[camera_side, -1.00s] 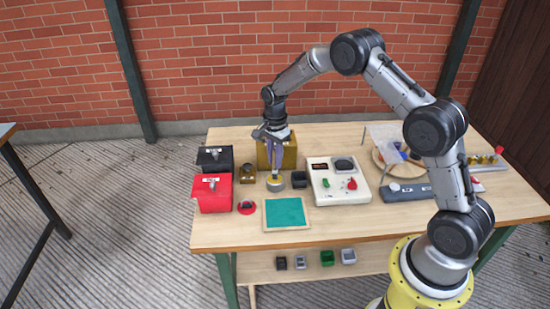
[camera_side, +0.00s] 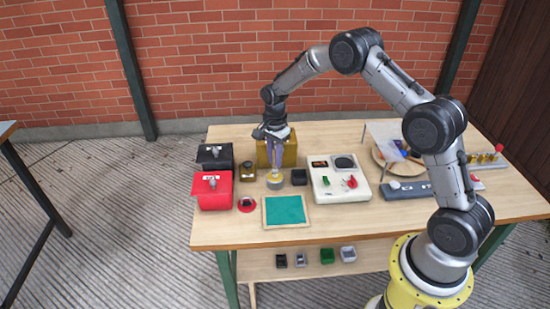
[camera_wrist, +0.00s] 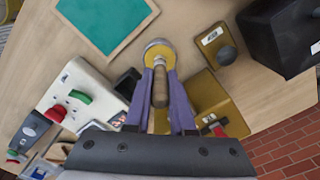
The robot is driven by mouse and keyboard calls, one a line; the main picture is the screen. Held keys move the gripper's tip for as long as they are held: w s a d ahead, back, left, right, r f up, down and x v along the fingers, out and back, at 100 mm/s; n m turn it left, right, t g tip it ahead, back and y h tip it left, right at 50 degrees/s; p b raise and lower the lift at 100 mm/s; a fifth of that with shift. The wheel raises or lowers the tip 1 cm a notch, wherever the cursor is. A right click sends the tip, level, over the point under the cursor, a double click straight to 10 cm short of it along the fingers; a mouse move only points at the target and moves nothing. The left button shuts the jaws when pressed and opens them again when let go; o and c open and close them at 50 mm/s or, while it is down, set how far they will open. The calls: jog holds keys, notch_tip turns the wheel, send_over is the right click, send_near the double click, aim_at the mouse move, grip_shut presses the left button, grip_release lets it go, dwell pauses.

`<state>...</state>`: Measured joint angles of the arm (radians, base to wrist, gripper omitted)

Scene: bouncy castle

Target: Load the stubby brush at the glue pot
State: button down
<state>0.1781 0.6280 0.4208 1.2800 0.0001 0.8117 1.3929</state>
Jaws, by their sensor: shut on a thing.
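My gripper (camera_wrist: 160,84) has its purple fingers closed on the wooden handle of the stubby brush (camera_wrist: 160,88). In the side view my gripper (camera_side: 274,168) points down over the glue pot (camera_side: 275,184), a low grey pot with a yellow top. The pot also shows in the wrist view (camera_wrist: 158,49), at the far end of the brush. The brush's bristle end is hidden at the pot, so I cannot tell how deep it sits.
A teal panel in a wooden frame (camera_side: 286,211) lies in front. A small black cup (camera_side: 299,177) and a white control box (camera_side: 339,182) stand to the right. A brass block (camera_side: 247,172), a red box (camera_side: 212,192) and a black box (camera_side: 215,157) stand left. A brass box (camera_side: 288,152) is behind.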

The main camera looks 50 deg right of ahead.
jog(key=shift+r, duration=3.5)
jog(key=shift+a, duration=0.1)
jog(key=s+a+f+n, duration=0.4)
jog(key=s+a+n, duration=0.5)
jog(key=n, duration=0.9)
jog(key=shift+s, duration=1.2)
